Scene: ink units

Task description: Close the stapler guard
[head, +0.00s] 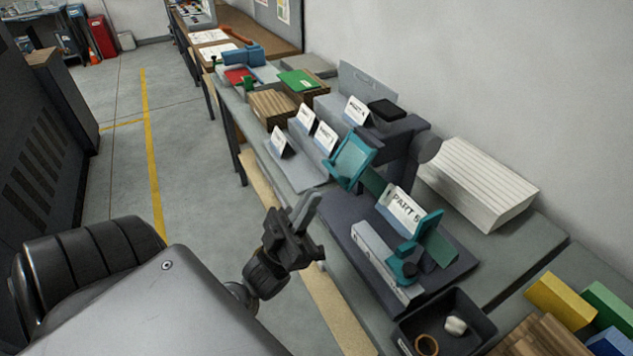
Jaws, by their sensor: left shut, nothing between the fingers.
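A dark stapling machine (402,145) stands on the bench in the middle right of the head view. A teal-framed guard with a clear panel (352,158) sits tilted at its front left side, raised above the dark base plate (345,212). My left gripper (307,207) is shut and empty, in front of the bench edge, below and left of the guard and apart from it. My right gripper does not show.
A "PART 5" card (402,208) and a teal fixture (418,248) stand on the base plate. A black tray (445,325) with small items lies nearer. A white paper stack (480,185) is behind. Floor (180,160) left of the bench is clear.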

